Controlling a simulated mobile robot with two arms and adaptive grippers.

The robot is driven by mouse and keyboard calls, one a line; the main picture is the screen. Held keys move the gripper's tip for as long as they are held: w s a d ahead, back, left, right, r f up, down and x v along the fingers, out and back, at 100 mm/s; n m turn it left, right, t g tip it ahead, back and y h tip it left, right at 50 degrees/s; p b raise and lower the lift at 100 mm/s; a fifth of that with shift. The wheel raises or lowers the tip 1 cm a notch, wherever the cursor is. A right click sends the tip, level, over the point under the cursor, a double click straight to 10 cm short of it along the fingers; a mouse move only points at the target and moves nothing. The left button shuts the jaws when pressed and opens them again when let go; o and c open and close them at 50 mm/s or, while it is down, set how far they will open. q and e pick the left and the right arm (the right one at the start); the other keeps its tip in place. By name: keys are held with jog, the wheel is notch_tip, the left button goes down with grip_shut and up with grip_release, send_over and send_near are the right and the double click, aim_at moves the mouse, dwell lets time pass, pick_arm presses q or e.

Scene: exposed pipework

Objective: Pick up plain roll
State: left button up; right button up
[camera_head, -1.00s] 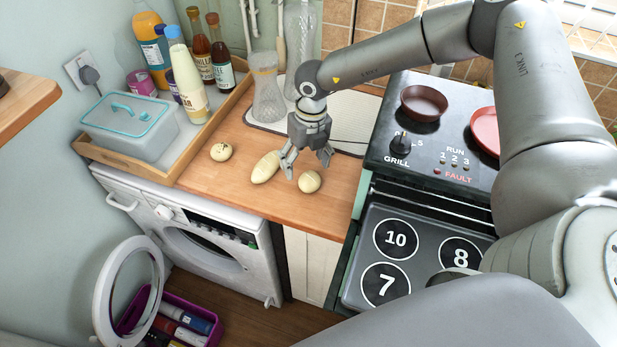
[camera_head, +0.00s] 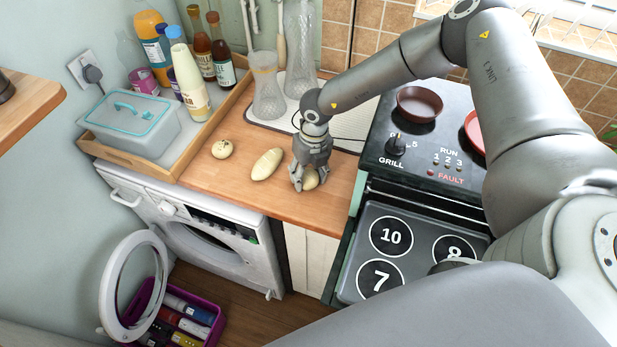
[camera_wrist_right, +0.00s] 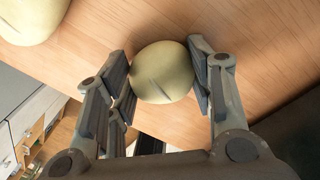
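Three pale rolls lie on the wooden worktop in the head view. A speckled round roll (camera_head: 222,149) is at the left and a longer, smooth oval roll (camera_head: 267,164) is in the middle. A rounded roll (camera_head: 312,180) at the right is partly hidden by my right gripper (camera_head: 304,186). In the right wrist view this roll (camera_wrist_right: 163,72) has a faint slash on top and sits between the fingers, with both pads against its sides. Part of another roll (camera_wrist_right: 30,20) shows at the top left. My left gripper is not in view.
The worktop (camera_head: 225,185) ends at a front edge above the open washing machine (camera_head: 200,235). The cooker (camera_head: 420,150) stands close on the right, with a brown pan (camera_head: 419,103) on it. A wooden tray (camera_head: 130,158) with bottles and a lidded box is at the left.

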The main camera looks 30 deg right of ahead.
jog(key=shift+c, duration=1.4)
jog(key=shift+r, duration=0.1)
